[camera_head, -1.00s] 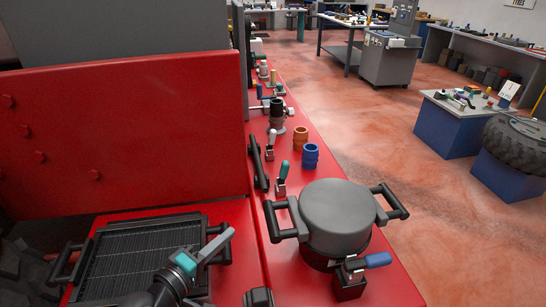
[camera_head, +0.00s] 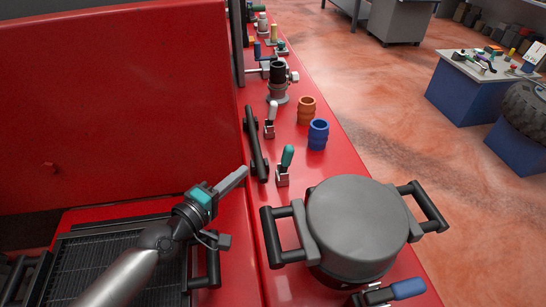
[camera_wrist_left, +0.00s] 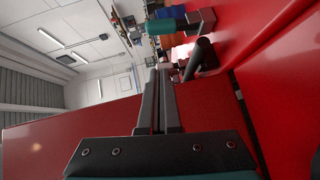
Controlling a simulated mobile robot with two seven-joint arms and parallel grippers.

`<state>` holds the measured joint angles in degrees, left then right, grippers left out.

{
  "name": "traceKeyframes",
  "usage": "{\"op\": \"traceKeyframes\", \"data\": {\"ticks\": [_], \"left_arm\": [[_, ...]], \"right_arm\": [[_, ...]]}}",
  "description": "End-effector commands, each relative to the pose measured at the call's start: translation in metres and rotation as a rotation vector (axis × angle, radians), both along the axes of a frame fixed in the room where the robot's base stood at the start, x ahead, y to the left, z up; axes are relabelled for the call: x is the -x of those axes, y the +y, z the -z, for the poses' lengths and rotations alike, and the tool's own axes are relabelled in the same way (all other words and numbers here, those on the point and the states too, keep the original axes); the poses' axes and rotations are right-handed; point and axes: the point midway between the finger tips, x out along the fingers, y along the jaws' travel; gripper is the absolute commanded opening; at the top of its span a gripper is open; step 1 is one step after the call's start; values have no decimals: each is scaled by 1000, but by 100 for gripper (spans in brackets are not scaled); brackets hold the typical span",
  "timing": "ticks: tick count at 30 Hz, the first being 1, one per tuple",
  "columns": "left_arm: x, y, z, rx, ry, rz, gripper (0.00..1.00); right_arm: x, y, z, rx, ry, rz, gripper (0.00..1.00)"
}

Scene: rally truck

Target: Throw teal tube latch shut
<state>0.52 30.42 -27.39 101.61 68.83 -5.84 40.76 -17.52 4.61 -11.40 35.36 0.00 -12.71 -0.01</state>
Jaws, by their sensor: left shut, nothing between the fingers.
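The latch with the teal handle (camera_head: 287,157) stands on the red ledge, its handle raised and leaning slightly, above a small metal base (camera_head: 282,177). The teal handle also shows near the top of the left wrist view (camera_wrist_left: 163,27), beyond the fingertips. My left gripper (camera_head: 243,173) is shut and empty, left of the latch and apart from it, with the black grab bar between them in the picture. Its closed fingers fill the middle of the left wrist view (camera_wrist_left: 159,72). My right gripper is not in view.
A black grab bar (camera_head: 256,152) runs just left of the latch. A white-handled latch (camera_head: 272,113), an orange ring cup (camera_head: 306,110) and a blue one (camera_head: 318,135) stand behind. A grey-lidded pot (camera_head: 357,218) and a blue-handled latch (camera_head: 406,288) are in front.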

Motion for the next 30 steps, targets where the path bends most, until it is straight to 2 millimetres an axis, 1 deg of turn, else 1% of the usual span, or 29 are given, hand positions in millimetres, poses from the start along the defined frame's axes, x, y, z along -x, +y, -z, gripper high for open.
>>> {"op": "traceKeyframes", "data": {"ticks": [1,3,12,15,21,24,30], "left_arm": [[-9,-6,0,4,-3,-2,0],[-20,-13,1,4,-2,-1,0],[-63,-42,9,2,-1,0,0],[-63,-58,11,4,2,2,0],[-66,-74,14,1,1,0,0],[-67,-77,15,-1,-1,0,0],[-67,-78,16,-1,-1,0,0]], "right_arm": [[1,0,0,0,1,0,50],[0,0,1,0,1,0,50],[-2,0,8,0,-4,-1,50],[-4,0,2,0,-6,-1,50],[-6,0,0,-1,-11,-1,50],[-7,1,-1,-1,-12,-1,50],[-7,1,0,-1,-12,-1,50]]}}
